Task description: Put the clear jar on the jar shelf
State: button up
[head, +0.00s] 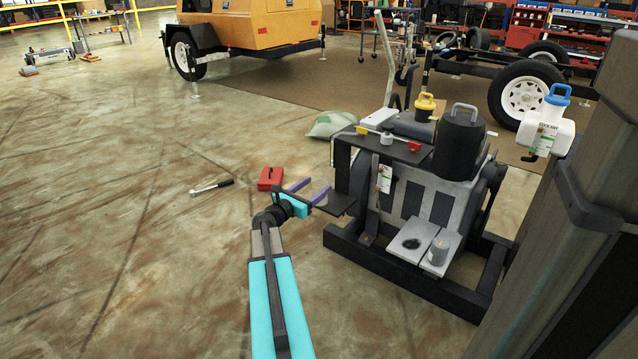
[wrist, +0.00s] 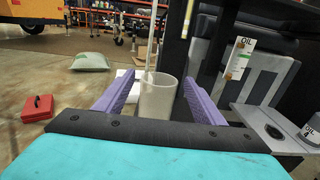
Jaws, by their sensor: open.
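The clear jar (wrist: 157,100) looks like a pale see-through cup in the wrist view. It stands upright between the two purple fingers of my open gripper (wrist: 160,98), close to the right finger; I cannot tell whether it touches. In the head view my gripper (head: 308,190) is left of the engine unit, and I cannot make out the jar there. A small dark ledge (head: 336,204) sticks out beside the gripper. A pale plate with a dark round patch (head: 408,244) is low on the unit's front. I cannot tell which is the jar shelf.
A grey can (head: 438,252) stands on another pale plate; it shows in the wrist view (wrist: 311,131). The engine unit (head: 427,195) and its dark base frame block the right. Floor on the left is clear.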

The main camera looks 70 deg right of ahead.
jog(key=p+v, duration=0.2)
jog(key=v, duration=0.7)
jog(key=shift+p, duration=0.3)
dwell(0.3)
